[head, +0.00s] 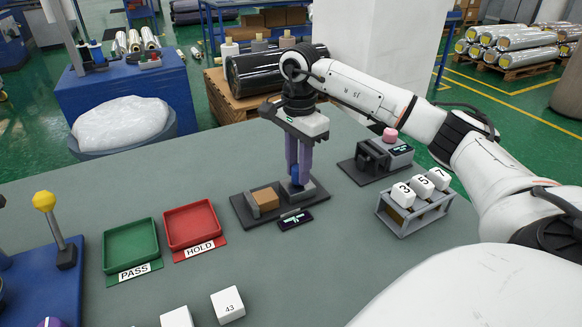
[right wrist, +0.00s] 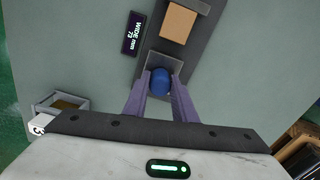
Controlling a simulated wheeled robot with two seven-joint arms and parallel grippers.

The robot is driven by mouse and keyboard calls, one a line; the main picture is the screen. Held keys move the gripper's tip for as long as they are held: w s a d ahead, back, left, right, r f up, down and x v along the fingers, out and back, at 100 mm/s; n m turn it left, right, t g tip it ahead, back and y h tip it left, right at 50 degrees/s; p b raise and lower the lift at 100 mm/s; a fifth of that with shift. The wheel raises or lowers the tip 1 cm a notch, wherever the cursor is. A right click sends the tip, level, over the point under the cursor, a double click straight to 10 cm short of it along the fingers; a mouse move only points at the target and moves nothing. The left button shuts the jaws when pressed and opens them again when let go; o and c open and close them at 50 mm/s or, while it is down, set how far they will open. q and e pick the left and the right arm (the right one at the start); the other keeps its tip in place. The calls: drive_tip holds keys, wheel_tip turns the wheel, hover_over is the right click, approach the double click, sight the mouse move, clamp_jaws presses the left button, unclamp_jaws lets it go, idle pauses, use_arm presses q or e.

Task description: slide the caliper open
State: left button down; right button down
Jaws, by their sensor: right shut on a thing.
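The caliper (head: 240,210) is a dark flat base on the grey-green table. A tan block (head: 265,198) sits at its left end against an upright jaw, and it also shows in the right wrist view (right wrist: 178,22). The sliding jaw (head: 306,190) with a blue knob (right wrist: 160,82) is at the right end, apart from the block. My right gripper (head: 297,180) points down and is shut on the blue knob, with a purple finger on each side. A small display (head: 295,218) lies in front of the base; in the right wrist view it reads "WIDE mm" with a number. My left gripper is out of view.
A green PASS tray (head: 131,268) and a red HOLD tray (head: 190,248) lie left of the caliper. A rack (head: 410,225) of numbered white blocks and a dark device with a pink knob (head: 390,135) stand to the right.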

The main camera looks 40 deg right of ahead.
drive_tip(key=shift+a, duration=0.1)
drive_tip(key=c, duration=1.5)
unclamp_jaws()
drive_tip(key=shift+o, duration=0.2)
drive_tip(key=shift+r, duration=0.1)
wheel_tip(320, 180, up, 10)
drive_tip(key=p, duration=0.1)
drive_tip(key=shift+r, duration=0.15)
